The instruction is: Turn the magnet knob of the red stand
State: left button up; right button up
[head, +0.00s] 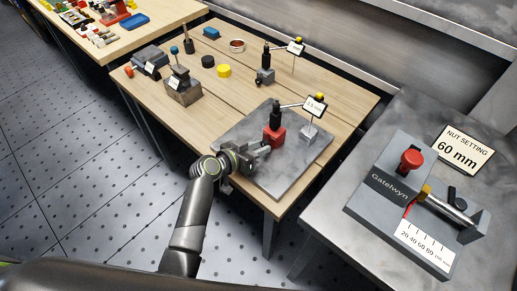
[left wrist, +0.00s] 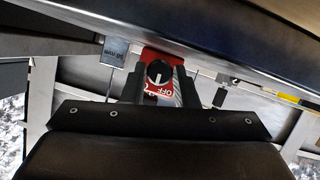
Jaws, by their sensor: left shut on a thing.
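The red stand (head: 274,137) stands on a grey metal plate (head: 292,180) on the wooden table, with a black post and an arm on top. In the left wrist view its red face (left wrist: 149,54) carries a round black magnet knob (left wrist: 158,73) with a white mark and the word OFF beside it. My left gripper (head: 263,148) is at the front of the red stand. In the left wrist view, its fingers lie on both sides of the knob and are shut on it. The knob is hidden in the head view. My right gripper is not in view.
A small grey block (head: 309,133) with a sign stands right of the red stand. Another dark stand (head: 265,75) is farther back. A Gatelwyn device (head: 390,185) with a red button sits on the grey bench at right. The plate's front is clear.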

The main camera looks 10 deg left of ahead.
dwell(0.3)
pick_arm(q)
jog(key=o, duration=1)
jog(key=shift+a, duration=0.1)
jog(key=b+v, duration=0.2)
jog(key=v, duration=1.5)
jog(key=shift+a, duration=0.2)
